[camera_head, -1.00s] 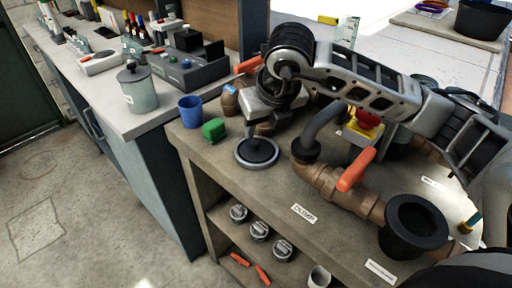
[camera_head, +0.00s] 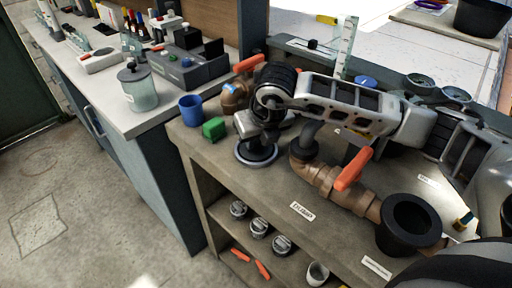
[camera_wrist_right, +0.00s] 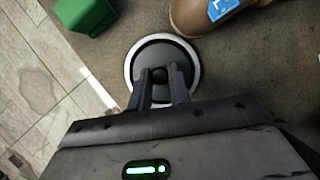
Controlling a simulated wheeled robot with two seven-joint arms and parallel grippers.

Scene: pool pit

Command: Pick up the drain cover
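The drain cover (camera_head: 242,157) is a round black disc with a pale rim and a dark central knob. It lies flat near the bench top's front left. My right gripper (camera_head: 258,146) is low over it, pointing down, and hides much of it. In the right wrist view the drain cover (camera_wrist_right: 138,63) shows with the knob between the two dark fingers (camera_wrist_right: 161,80). The fingers stand a little apart there; whether they press on the knob is not clear. My left gripper is not in view.
A green block (camera_head: 213,129) and a blue cup (camera_head: 190,109) stand close left. Brown pipe fittings with an orange handle (camera_head: 353,169) lie to the right, and a black funnel-like piece (camera_head: 411,222) further right. The bench top's front edge is near.

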